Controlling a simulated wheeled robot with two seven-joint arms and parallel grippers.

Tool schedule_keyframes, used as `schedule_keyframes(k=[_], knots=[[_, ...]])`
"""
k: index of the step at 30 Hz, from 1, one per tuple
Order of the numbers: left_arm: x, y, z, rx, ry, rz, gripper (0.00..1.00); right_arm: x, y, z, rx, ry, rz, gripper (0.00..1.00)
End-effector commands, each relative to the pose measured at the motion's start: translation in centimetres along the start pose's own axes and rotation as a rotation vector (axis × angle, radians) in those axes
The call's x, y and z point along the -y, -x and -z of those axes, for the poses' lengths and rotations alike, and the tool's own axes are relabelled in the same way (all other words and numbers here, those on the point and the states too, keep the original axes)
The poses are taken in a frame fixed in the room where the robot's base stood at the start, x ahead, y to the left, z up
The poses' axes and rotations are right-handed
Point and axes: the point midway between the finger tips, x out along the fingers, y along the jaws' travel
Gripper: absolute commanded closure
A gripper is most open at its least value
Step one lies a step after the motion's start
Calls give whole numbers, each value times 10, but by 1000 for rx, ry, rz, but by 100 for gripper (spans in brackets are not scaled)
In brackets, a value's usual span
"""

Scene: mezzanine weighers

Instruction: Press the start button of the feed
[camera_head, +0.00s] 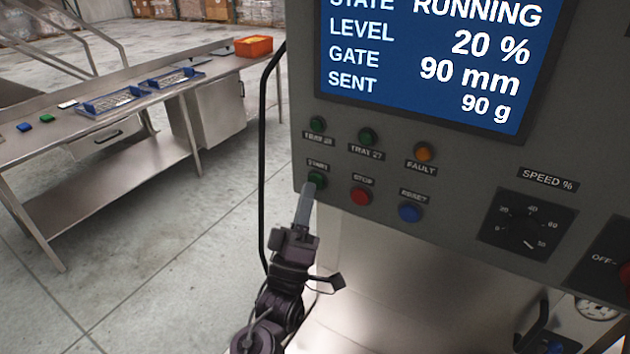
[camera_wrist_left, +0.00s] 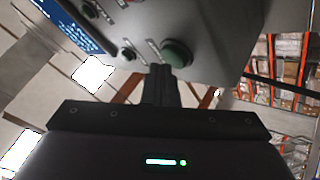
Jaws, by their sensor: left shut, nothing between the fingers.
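The green start button (camera_head: 317,180) sits on the grey control panel (camera_head: 450,165), under a START label. My left gripper (camera_head: 309,188) is shut and empty, its fingertips at the lower left edge of the start button in the head view. In the left wrist view the closed fingers (camera_wrist_left: 160,72) point at a green button (camera_wrist_left: 177,53), just below it; whether they touch it I cannot tell. The blue screen (camera_head: 430,60) reads state RUNNING, level 20 %, gate 90 mm, sent 90 g. My right gripper is not in view.
A red stop button (camera_head: 361,196) and a blue reset button (camera_head: 410,212) are right of the start button. Small lamps (camera_head: 367,136) and a speed dial (camera_head: 527,225) are on the same panel. A steel bench (camera_head: 120,145) with trays stands at the left.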

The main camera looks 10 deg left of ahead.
Motion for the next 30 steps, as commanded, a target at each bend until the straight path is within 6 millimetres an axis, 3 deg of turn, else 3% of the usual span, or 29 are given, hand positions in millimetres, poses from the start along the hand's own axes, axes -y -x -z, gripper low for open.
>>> schedule_keyframes(k=[14, 30], knots=[[-4, 6, 4, 0, 0, 0, 100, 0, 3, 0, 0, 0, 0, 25], [-28, 38, 28, -1, -1, 1, 100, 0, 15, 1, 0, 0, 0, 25]])
